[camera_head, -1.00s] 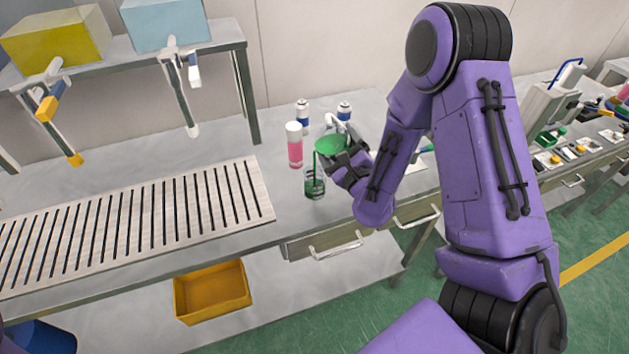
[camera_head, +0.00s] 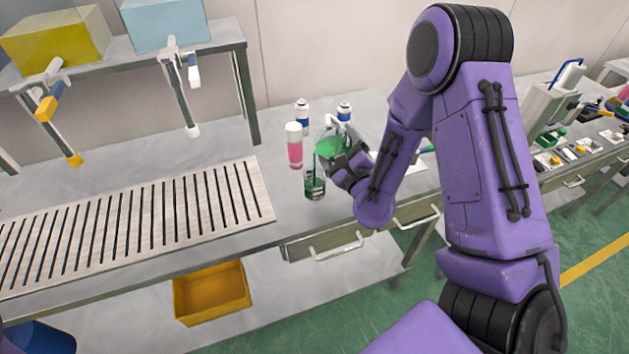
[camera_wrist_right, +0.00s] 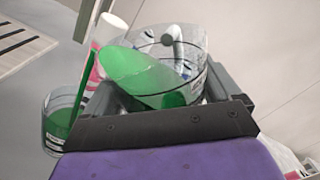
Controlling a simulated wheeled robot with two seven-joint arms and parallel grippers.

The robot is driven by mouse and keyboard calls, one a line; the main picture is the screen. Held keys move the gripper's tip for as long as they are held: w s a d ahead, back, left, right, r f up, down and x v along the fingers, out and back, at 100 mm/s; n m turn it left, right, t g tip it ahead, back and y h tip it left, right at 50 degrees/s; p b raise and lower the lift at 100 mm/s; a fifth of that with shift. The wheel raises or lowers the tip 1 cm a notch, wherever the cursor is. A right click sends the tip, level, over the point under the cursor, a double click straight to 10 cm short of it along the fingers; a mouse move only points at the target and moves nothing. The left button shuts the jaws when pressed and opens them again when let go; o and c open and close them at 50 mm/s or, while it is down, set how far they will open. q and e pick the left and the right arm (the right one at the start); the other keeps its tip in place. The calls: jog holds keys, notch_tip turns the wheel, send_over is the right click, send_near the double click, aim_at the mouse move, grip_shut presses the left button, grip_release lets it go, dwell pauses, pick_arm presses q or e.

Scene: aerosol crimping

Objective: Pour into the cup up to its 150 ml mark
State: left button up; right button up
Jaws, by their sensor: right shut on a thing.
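My right gripper (camera_head: 345,160) is shut on a clear jug (camera_head: 334,128) and holds it tilted above the table. Green liquid (camera_head: 331,147) lies toward the jug's lower left side; the right wrist view shows it too (camera_wrist_right: 143,78). A thin green stream (camera_wrist_right: 80,95) runs from the jug down to the clear cup. The cup (camera_head: 315,187) stands upright on the table, just below and left of the jug. In the right wrist view the cup (camera_wrist_right: 57,119) holds green liquid in its lower part. Its mark lines are too small to read. My left gripper is out of view.
A pink bottle with a white cap (camera_head: 294,146) stands close behind the cup. Two white-topped cans (camera_head: 302,117) (camera_head: 344,111) stand farther back. A slatted grate (camera_head: 140,225) lies to the left. A shelf with dispensing taps (camera_head: 180,85) is at the back left.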

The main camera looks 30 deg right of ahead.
jog(key=shift+f+n, duration=0.1)
jog(key=shift+n, duration=0.8)
dwell(2.4)
dwell(0.4)
jog(key=shift+r+m+p, duration=0.8)
jog(key=shift+m+p, duration=0.05)
jog(key=shift+m, duration=0.05)
jog(key=shift+r+m+p, duration=0.25)
jog(key=shift+m+p, duration=0.15)
jog(key=shift+m, duration=0.1)
jog(key=shift+r+m, duration=0.1)
jog(key=shift+m, duration=0.2)
